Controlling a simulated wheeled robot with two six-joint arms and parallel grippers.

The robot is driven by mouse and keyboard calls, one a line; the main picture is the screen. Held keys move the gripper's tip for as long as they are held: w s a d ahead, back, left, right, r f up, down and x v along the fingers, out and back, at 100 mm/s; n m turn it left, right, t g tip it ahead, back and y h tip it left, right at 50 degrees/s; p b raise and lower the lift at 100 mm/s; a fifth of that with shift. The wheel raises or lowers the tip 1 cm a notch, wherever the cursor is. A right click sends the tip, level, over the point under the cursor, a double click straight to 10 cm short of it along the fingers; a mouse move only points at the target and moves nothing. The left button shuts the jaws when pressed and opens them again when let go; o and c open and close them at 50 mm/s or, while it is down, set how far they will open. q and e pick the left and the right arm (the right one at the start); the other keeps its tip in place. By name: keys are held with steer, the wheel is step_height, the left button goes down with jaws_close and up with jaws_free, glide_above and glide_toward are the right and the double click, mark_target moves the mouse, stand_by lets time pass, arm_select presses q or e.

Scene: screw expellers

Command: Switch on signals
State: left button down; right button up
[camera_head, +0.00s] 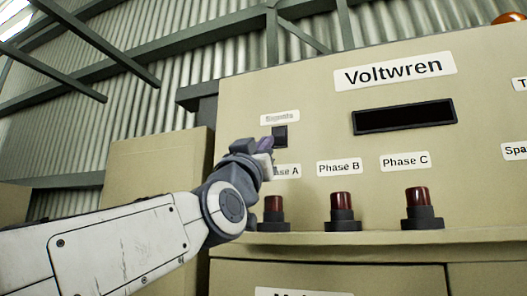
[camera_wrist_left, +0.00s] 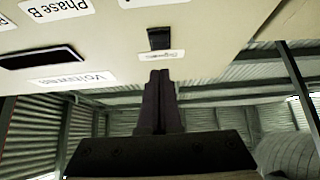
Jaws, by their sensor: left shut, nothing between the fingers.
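A small dark switch (camera_head: 281,134) is set in the beige panel under a white label (camera_head: 280,117) that appears to read "Signals". My left gripper (camera_head: 267,144) is shut and empty, its tips close to the switch's lower left in the head view. In the left wrist view, which is upside down, the switch (camera_wrist_left: 159,38) and its label (camera_wrist_left: 161,56) lie just beyond the shut fingertips (camera_wrist_left: 161,72). I cannot tell whether the tips touch the panel. The switch's position is not clear. My right gripper is not in view.
Red lamps stand on a ledge (camera_head: 370,238) below the Phase A, Phase B (camera_head: 339,167) and Phase C (camera_head: 405,161) labels. A dark display (camera_head: 404,117) sits under the Voltwren sign (camera_head: 394,70). An orange beacon (camera_head: 508,18) shows at top right.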

mark_target(279, 140)
arm_select(q)
steer(key=w+p, duration=0.1)
steer(key=w, duration=0.1)
steer(key=w+d+r+p, duration=0.1)
steer(key=w, duration=0.1)
steer(key=w+d+r+p, duration=0.1)
steer(key=w+p, duration=0.1)
steer(key=shift+w+d, duration=0.1)
steer(key=shift+w, duration=0.15)
steer(key=shift+f, duration=0.1)
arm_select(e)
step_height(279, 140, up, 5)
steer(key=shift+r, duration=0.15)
